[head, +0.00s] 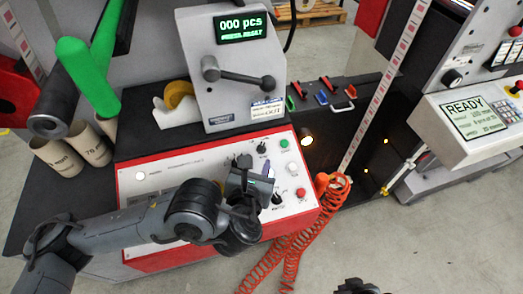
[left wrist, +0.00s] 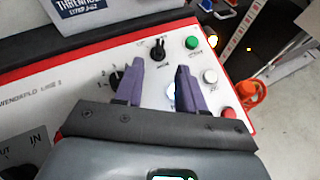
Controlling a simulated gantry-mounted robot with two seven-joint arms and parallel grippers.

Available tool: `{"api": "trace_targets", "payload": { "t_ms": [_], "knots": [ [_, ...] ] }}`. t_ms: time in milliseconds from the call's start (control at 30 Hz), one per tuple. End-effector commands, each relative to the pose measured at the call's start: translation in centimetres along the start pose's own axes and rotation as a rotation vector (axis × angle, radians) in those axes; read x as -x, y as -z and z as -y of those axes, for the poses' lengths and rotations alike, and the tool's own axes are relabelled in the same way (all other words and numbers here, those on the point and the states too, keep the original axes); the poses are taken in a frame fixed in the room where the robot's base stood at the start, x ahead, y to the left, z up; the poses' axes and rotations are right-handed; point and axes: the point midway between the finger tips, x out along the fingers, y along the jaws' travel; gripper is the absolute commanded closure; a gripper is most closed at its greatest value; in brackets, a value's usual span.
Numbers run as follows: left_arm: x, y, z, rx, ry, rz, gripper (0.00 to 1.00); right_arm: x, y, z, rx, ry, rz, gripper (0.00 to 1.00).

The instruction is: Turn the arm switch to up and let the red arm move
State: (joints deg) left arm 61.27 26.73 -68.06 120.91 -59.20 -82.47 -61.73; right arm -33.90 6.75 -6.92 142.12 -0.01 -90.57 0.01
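The control panel (head: 150,200) is a white plate with a red border; it also shows in the left wrist view (left wrist: 60,68). It carries black knobs; one near the green button (head: 284,143) is a black knob (head: 262,147), also seen in the left wrist view (left wrist: 157,48). Another knob (left wrist: 117,80) is partly behind a finger. The labels are too small to tell which is the arm switch. My left gripper (left wrist: 159,66) is open above the panel, its purple fingers apart with nothing visibly held. A red part (head: 18,90) at the far left may be the red arm.
A grey counter housing (head: 232,92) with a lever stands behind the panel. A white button and a red button (head: 300,192) sit at its right. Coiled orange hose (head: 300,240) hangs by the right edge. Cardboard cores (head: 58,155) stand at left. A dark part of mine shows at the bottom edge.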

Motion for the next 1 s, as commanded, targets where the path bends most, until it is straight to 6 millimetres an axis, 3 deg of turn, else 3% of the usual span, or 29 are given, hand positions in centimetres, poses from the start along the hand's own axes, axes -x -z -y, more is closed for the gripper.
{"api": "trace_targets", "payload": {
  "t_ms": [100, 500, 967, 1000],
  "knots": [
    [-2.1, 0.5, 0.1, 0.000, -0.002, 0.003, 0.61, -2.1, -0.6, 0.0, 0.000, -0.001, -0.002, 1.00],
    [-6.9, 0.3, 0.1, 0.002, 0.000, -0.001, 0.61, -5.1, -1.1, 0.0, 0.003, -0.004, -0.010, 1.00],
    [-7.7, 0.0, 0.0, 0.002, 0.001, 0.000, 0.61, -5.4, -1.2, 0.0, 0.004, -0.006, -0.011, 1.00],
    [-7.7, 0.0, 0.0, 0.002, 0.001, 0.000, 0.67, -5.4, -1.2, 0.0, 0.004, -0.006, -0.011, 1.00]
  ]
}}
